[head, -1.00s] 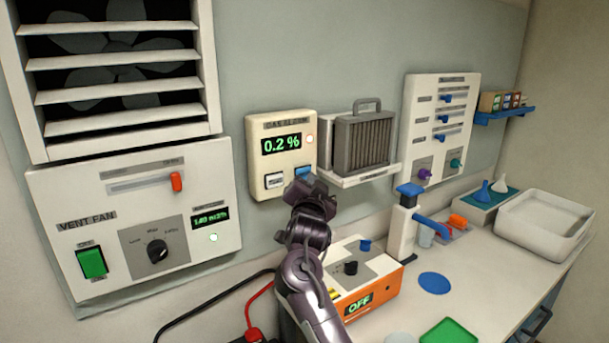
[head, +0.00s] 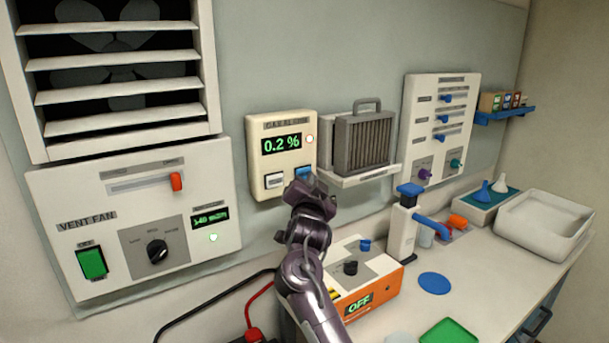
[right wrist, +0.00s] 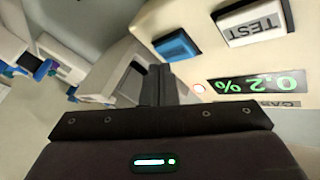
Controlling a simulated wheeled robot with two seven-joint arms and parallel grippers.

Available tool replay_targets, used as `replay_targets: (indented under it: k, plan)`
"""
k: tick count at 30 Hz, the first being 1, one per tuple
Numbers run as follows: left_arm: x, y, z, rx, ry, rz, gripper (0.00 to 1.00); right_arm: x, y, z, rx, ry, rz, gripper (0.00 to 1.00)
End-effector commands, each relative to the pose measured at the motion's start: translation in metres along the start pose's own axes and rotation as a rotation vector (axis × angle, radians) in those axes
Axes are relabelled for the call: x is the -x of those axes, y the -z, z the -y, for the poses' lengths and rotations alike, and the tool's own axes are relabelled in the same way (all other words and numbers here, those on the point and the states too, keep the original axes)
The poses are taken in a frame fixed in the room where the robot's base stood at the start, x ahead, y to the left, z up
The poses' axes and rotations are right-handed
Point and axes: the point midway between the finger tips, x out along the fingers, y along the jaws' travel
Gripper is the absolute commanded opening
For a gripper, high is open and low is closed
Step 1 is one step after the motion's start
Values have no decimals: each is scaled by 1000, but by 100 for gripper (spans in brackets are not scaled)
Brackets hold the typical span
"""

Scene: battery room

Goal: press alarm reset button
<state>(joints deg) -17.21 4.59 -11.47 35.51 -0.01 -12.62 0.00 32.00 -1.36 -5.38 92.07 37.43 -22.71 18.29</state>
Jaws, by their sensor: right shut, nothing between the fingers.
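The gas alarm box (head: 256,150) is on the wall and its display reads 0.2 %. Its blue button (head: 305,173) is at the lower right, partly hidden behind my right gripper (head: 303,183). The white TEST button (head: 274,181) is beside it on the left. A small light (head: 310,139) glows red-white by the display. In the right wrist view, the blue button (right wrist: 177,46) lies just beyond the shut, empty fingertips of my right gripper (right wrist: 157,68). I cannot tell whether they touch it. My left gripper is not in view.
A grey filter unit (head: 363,145) on a white shelf stands just right of the alarm box. The vent fan panel (head: 135,210) is at the left.

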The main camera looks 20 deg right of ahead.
Motion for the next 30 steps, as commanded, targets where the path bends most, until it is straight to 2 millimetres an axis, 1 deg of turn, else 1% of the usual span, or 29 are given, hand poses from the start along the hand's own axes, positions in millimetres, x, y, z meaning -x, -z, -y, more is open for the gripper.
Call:
replay_targets:
  k: [9,18,30]
  plan:
    - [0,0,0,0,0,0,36,0,0,0,0,0,0,0]
    - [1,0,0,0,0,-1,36,-7,-4,4,0,0,1,0]
    - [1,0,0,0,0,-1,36,-7,-4,4,0,0,0,0]
